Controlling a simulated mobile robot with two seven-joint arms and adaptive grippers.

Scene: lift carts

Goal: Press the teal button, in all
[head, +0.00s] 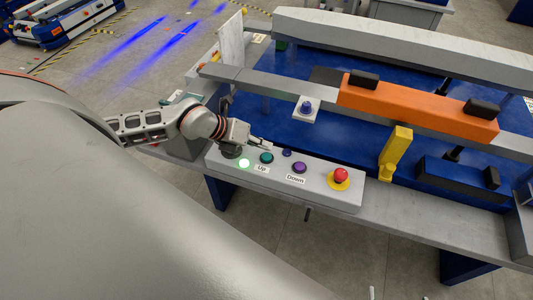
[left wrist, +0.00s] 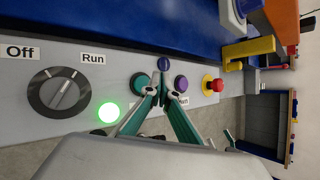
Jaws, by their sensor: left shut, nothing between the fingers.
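The teal button (head: 266,158) sits on the grey control panel (head: 325,187), above the label "Up". It also shows in the left wrist view (left wrist: 138,81), partly covered by a finger. My left gripper (head: 262,144) is shut and empty. It is over the panel, just behind the teal button in the head view. In the left wrist view its fingertips (left wrist: 163,84) meet between the teal button and the purple button (left wrist: 181,83). I cannot tell whether the fingers touch the panel. My right gripper is not in view.
On the panel are a lit green light (head: 244,163), a small blue button (head: 287,153), a purple "Down" button (head: 299,168) and a red emergency button (head: 341,175). An Off/Run knob (left wrist: 59,92) is at the left. A yellow post (head: 396,150) and orange block stand behind.

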